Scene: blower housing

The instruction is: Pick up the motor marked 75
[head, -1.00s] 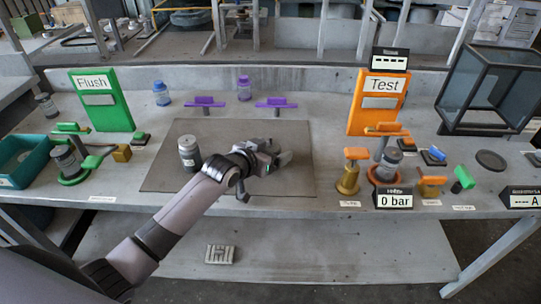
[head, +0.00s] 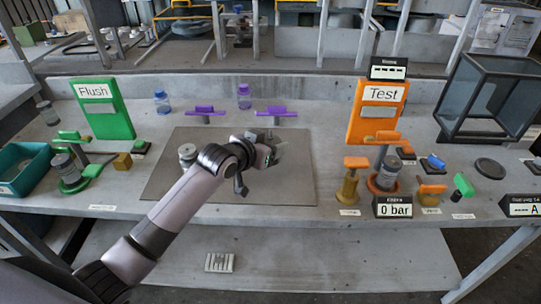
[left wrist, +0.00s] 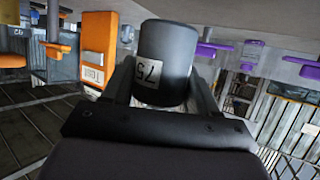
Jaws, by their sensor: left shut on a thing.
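The motor marked 75 (left wrist: 163,62) is a dark grey cylinder with a white label. In the left wrist view it sits between the two fingers of my left gripper (left wrist: 160,95), which is shut on it. In the head view my left gripper (head: 272,148) is over the right part of the grey mat (head: 290,185). There the held motor is mostly hidden by the gripper and cannot be made out clearly. My right gripper is not in view.
Another grey canister (head: 187,152) stands on the mat, partly behind my arm. A green Flush panel (head: 103,110) and fixture stand left. An orange Test panel (head: 377,112), a canister in an orange holder (head: 388,172) and several valves stand right. Purple-handled fittings (head: 276,112) stand behind the mat.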

